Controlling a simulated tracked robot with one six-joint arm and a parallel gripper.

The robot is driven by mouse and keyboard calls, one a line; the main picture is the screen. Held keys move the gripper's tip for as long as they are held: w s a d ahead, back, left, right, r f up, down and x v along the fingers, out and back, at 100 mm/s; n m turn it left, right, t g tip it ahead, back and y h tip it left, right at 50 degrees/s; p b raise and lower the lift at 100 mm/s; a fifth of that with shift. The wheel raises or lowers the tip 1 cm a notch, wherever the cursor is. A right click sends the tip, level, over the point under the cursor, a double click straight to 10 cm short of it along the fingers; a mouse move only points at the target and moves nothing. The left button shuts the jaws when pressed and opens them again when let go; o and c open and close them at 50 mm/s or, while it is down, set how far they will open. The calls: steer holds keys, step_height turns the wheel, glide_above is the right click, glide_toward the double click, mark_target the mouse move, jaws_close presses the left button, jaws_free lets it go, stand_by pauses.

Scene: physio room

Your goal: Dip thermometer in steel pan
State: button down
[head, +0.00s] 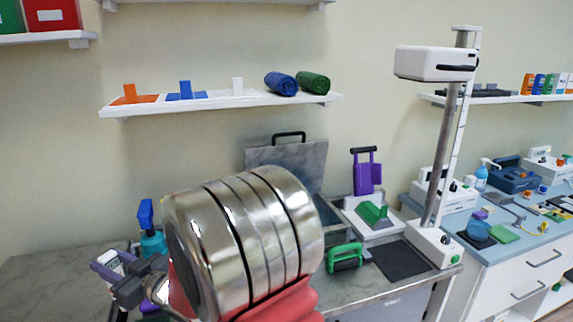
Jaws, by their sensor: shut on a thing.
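My gripper (130,286) is at the lower left, partly hidden by my own large chrome and red arm. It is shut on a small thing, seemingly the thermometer. A purple and grey piece (106,270) shows at the jaws, but its shape is hard to make out. The steel pan (337,226) seems to be the open metal basin on the counter behind my arm. Its grey lid (288,155) stands upright at the back with a black handle. My arm covers the pan's left part and most of its opening. My gripper is well to the left of the pan.
A teal bottle with a blue top (152,240) stands behind my gripper. The counter's left end (50,275) is clear.

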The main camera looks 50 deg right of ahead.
steer(key=shift+d, duration=0.3)
steer(key=s+d+r+m+h, duration=0.1)
steer(key=d+r+m+h, duration=0.2)
steer(key=d, duration=1)
steer(key=s+d+r+m+h, duration=0.1)
steer(key=d+r+m+h, duration=0.2)
steer(key=d, duration=1)
steer(key=s+d+r+m+h, duration=0.1)
steer(key=s+d+r+h, duration=0.3)
steer(key=d, duration=0.9)
steer(key=s+d+r+m+h, duration=0.1)
steer(key=s+d+h, duration=0.1)
steer(key=d, duration=0.4)
steer(key=s+d+r+m+g+h, duration=0.1)
steer(key=s+d+h, duration=0.1)
steer(key=d, duration=0.4)
steer(key=shift+s+d+r+m+g+h, duration=0.15)
steer(key=shift+s+r+m+g+h, duration=0.05)
steer(key=shift+s+m+g+h, duration=0.1)
steer(key=shift+f, duration=0.15)
step_height(320, 180, down, 12)
stand_by(1.6)
